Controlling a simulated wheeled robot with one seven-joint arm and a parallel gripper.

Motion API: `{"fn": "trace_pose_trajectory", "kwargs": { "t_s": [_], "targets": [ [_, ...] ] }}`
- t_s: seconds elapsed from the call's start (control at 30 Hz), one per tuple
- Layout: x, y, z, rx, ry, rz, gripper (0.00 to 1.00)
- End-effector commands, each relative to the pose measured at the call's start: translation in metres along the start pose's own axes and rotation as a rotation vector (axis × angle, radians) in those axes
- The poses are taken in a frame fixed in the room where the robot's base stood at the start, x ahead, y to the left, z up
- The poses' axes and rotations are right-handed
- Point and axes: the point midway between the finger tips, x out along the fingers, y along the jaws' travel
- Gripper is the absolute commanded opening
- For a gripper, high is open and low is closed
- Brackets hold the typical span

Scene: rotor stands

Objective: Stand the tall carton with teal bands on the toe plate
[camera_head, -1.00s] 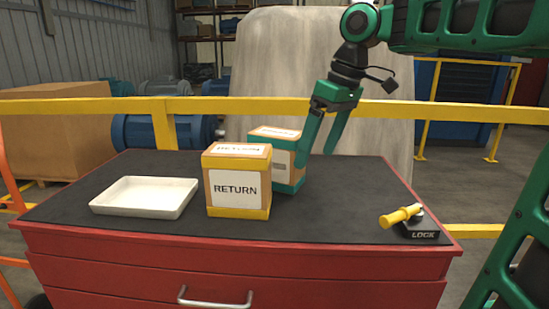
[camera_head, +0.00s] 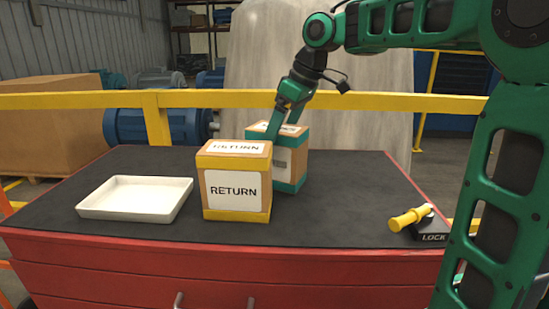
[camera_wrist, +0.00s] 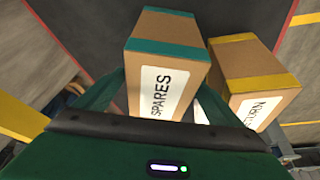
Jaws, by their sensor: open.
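The tall carton with teal bands (camera_head: 295,158) stands upright on the dark bench top, behind and right of a yellow-banded carton that partly hides it. In the wrist view the teal-banded carton (camera_wrist: 165,68) carries a SPARES label. My gripper (camera_head: 282,122) is open at the carton's upper part, pointing down. In the wrist view my gripper (camera_wrist: 155,100) has its fingers on either side of the teal-banded carton; contact cannot be told. One finger comes down near the gap between the two cartons. The toe plate cannot be made out.
The yellow-banded RETURN carton (camera_head: 233,190) stands close beside the teal one. A white tray (camera_head: 135,197) lies to the left. A yellow-handled LOCK device (camera_head: 412,218) is at the right edge. A yellow rail (camera_head: 200,99) runs behind the bench. Bench space right of the cartons is clear.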

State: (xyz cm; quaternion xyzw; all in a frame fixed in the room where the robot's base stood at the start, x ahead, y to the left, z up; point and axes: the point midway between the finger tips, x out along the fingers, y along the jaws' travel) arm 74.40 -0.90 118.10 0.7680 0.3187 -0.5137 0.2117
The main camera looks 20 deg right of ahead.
Motion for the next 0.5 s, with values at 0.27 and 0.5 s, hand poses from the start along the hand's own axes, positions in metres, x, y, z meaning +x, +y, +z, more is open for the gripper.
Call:
{"fn": "trace_pose_trajectory", "kwargs": {
  "t_s": [0.27,0.5],
  "targets": [
    [0.021,-0.001,0.001,-0.001,-0.002,-0.001,0.89],
    [0.052,0.000,0.002,0.000,-0.001,0.000,0.89]
  ]
}}
